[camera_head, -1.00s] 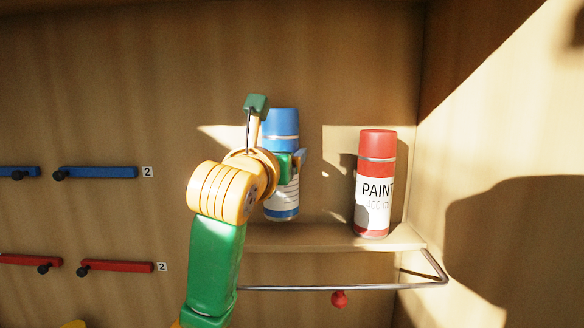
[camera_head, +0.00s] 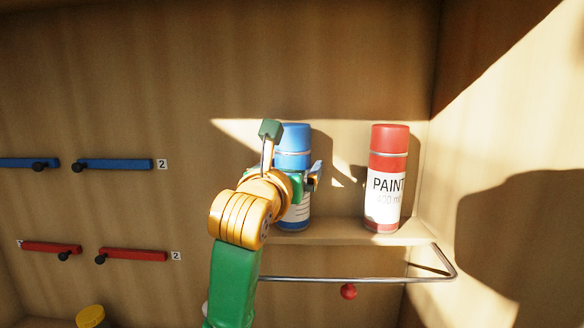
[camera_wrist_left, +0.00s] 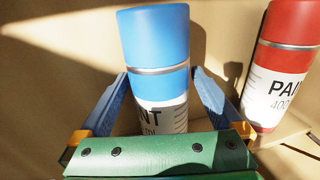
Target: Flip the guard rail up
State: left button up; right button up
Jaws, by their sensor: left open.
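The guard rail (camera_head: 390,281) is a thin metal bar in the head view. It hangs low, with its front rod below the shelf (camera_head: 345,236) and its right end bent toward the shelf's right corner. My arm hides its left end. A blue paint can (camera_head: 293,140) stands upright on the shelf. It also shows in the left wrist view (camera_wrist_left: 155,45). My left gripper (camera_head: 305,180) is open, with its blue fingers (camera_wrist_left: 160,82) on either side of the can and gaps visible beside it. A red paint can (camera_head: 386,165) stands upright to the right. My right gripper is out of view.
A side wall (camera_head: 500,150) closes the right. A small red knob (camera_head: 348,292) is just below the rod. Blue bars (camera_head: 115,164) and red bars (camera_head: 135,255) are on the back wall at left. A yellow lid (camera_head: 90,316) shows at bottom left.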

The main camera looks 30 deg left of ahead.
aim_at(348, 291)
jog(key=k+l, duration=0.15)
jog(key=k, duration=0.35)
jog(key=k+l, duration=0.15)
jog(key=k, duration=0.35)
